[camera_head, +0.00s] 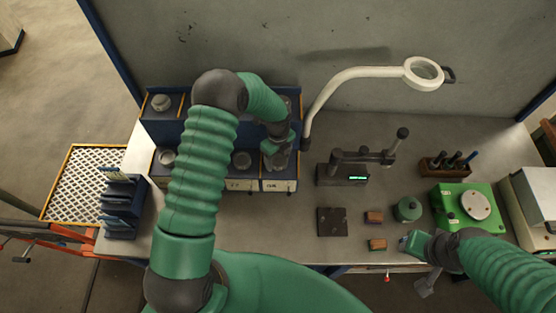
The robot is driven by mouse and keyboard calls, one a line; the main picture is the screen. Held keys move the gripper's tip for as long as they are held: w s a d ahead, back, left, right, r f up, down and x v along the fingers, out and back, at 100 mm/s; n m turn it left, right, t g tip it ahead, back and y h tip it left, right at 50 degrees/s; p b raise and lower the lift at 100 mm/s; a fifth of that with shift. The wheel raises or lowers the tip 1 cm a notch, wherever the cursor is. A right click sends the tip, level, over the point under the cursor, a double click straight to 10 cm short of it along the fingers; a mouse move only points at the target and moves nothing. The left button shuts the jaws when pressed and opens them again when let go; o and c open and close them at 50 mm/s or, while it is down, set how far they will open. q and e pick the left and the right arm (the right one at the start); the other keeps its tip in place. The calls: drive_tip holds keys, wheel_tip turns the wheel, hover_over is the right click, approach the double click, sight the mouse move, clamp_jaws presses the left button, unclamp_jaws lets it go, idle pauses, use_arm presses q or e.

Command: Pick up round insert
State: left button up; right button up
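A blue rack (165,125) with open bins stands at the back left of the bench. Small round grey metal pieces sit in its bins, one at the upper left (160,102), one at the lower left (167,157) and one in the lower middle (241,160). I cannot tell which is the round insert. My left gripper (277,162) points down at the lower right bin and hides its contents; its fingers are too small to tell open from shut. My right gripper (408,242) is low near the bench's front edge, beside a green round pot (407,209).
A gauge stand (342,174) and a magnifier lamp (424,72) stand behind. A green machine (465,207) is at right. Blue file holders (120,205) stand at left.

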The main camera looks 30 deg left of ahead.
use_arm(q)
drive_tip(key=shift+d+r, duration=0.1)
drive_tip(key=shift+d, duration=0.2)
drive_tip(key=c, duration=0.5)
drive_tip(key=shift+d, duration=0.1)
drive_tip(key=c, duration=0.4)
clamp_jaws()
drive_tip(key=shift+a, duration=0.35)
use_arm(e)
drive_tip(key=shift+d, duration=0.15)
use_arm(q)
drive_tip(key=shift+w+r, duration=0.1)
use_arm(e)
drive_tip(key=shift+f, duration=0.15)
